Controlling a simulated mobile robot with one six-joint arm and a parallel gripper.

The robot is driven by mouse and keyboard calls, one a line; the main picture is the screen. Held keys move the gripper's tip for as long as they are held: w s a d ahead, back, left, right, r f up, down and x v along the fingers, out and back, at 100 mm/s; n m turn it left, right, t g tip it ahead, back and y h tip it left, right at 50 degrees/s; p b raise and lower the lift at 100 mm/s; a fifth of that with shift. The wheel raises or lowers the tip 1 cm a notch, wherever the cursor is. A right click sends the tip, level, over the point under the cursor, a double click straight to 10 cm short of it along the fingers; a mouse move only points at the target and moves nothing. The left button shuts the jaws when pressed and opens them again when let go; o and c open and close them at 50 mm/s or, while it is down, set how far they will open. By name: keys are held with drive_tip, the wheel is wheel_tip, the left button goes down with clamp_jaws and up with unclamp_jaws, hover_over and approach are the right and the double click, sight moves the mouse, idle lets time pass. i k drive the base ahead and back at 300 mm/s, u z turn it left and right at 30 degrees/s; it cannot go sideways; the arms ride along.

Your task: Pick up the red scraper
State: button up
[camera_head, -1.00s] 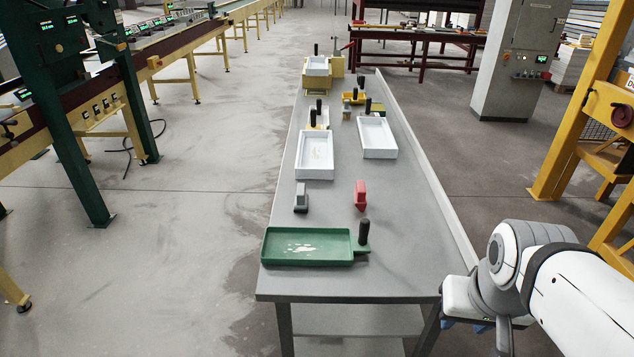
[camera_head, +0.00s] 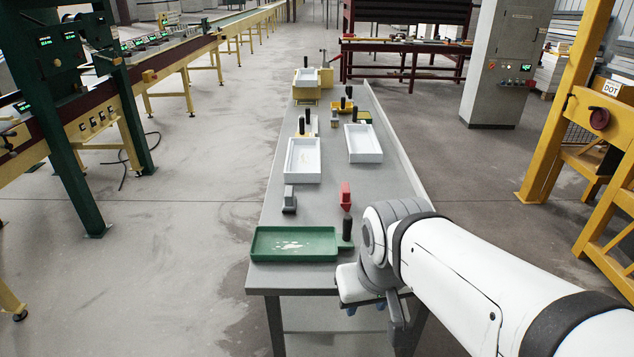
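The red scraper (camera_head: 346,195) stands on the grey table (camera_head: 318,208), right of the middle, just behind the black upright handle of the green tray (camera_head: 293,244). My arm reaches in from the lower right, and its wrist is at the table's front right corner, nearer to me than the scraper. My gripper (camera_head: 362,305) shows only in small part below the wrist, apart from the scraper. Its fingers are too hidden to tell whether they are open or shut.
A grey scraper-like tool (camera_head: 289,199) stands left of the red scraper. Two white trays (camera_head: 303,176) (camera_head: 364,157) lie farther back, with yellow and black tools behind them. A raised lip (camera_head: 402,150) runs along the table's right edge.

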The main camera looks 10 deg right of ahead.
sight(345, 193)
drive_tip(key=z, duration=0.05)
drive_tip(key=i, duration=1)
drive_tip(key=u, duration=0.1)
